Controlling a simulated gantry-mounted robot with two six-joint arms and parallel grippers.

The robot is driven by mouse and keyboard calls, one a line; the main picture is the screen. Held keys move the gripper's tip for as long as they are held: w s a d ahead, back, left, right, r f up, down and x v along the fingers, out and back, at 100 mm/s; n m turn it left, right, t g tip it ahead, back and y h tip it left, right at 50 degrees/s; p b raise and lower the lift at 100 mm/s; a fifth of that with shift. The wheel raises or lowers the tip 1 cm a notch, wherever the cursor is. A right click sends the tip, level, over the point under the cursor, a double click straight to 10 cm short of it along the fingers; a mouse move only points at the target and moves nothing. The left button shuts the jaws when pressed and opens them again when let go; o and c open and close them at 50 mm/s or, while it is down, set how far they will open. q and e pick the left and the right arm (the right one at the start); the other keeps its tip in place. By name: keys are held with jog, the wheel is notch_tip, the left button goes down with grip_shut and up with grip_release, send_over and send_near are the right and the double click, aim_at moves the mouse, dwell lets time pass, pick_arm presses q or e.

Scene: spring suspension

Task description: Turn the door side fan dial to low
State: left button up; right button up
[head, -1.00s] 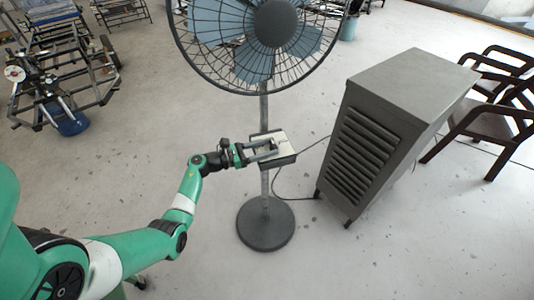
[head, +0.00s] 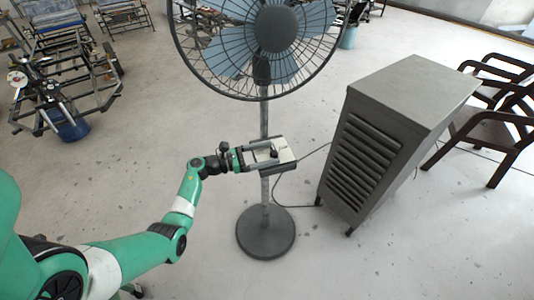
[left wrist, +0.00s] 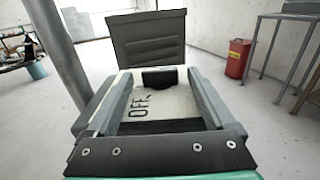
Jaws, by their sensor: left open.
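The pedestal fan (head: 275,30) stands upright at the centre of the head view, with a pale control box (head: 288,152) on its pole. The dial (left wrist: 160,78) shows in the left wrist view as a dark knob on the box's pale face, with "OFF" printed nearer the camera. My left gripper (head: 266,150) is at the box, its two fingers spread over the face. In the left wrist view the fingers (left wrist: 158,82) lie on either side of the dial with gaps. Contact cannot be told. My right gripper is not in view.
A grey louvred cabinet (head: 400,120) stands right of the fan, with dark chairs (head: 495,120) beyond it. The fan's round base (head: 265,235) and a cable lie on the floor. A metal frame cart (head: 70,90) is at the left. Floor around the base is mostly clear.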

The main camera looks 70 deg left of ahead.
pick_arm(q)
jog(key=s+a+p, duration=0.1)
jog(key=s, duration=1)
jog(key=shift+s+a, duration=0.15)
jog(key=shift+s, duration=0.15)
